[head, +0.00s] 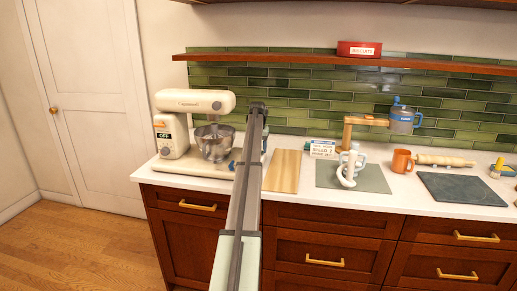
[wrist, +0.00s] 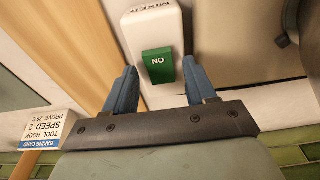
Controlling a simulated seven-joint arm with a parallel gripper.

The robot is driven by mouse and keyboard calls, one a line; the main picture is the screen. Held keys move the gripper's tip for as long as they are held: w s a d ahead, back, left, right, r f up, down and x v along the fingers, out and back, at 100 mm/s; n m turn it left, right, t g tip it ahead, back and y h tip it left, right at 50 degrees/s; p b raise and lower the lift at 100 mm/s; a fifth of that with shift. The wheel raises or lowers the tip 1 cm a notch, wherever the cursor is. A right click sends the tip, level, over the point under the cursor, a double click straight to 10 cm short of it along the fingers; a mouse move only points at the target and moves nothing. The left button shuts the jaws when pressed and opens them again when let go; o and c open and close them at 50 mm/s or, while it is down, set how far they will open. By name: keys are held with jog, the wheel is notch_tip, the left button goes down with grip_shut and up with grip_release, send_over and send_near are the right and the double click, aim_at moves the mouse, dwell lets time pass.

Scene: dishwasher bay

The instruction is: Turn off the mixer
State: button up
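The cream stand mixer (head: 192,102) with its steel bowl (head: 215,141) stands at the left end of the counter in the head view. Its small front panel seems to read OFF. In the wrist view, a white box (wrist: 152,24) marked MIXER carries a green rocker switch (wrist: 158,65) reading ON, upside down in the picture. My gripper (wrist: 162,86) is open and empty, with one blue finger on each side of the switch box. Whether the fingers touch it cannot be told. In the head view, my arm hides the box and most of my gripper.
A wooden board (head: 283,171) lies right of my arm. A shelf (head: 300,59) runs above.

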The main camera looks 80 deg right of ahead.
jog(key=shift+r, duration=0.15)
jog(key=r, duration=0.4)
jog(key=a+r, duration=0.1)
jog(key=r, duration=0.8)
jog(key=shift+a+r, duration=0.2)
jog(key=shift+a, duration=0.2)
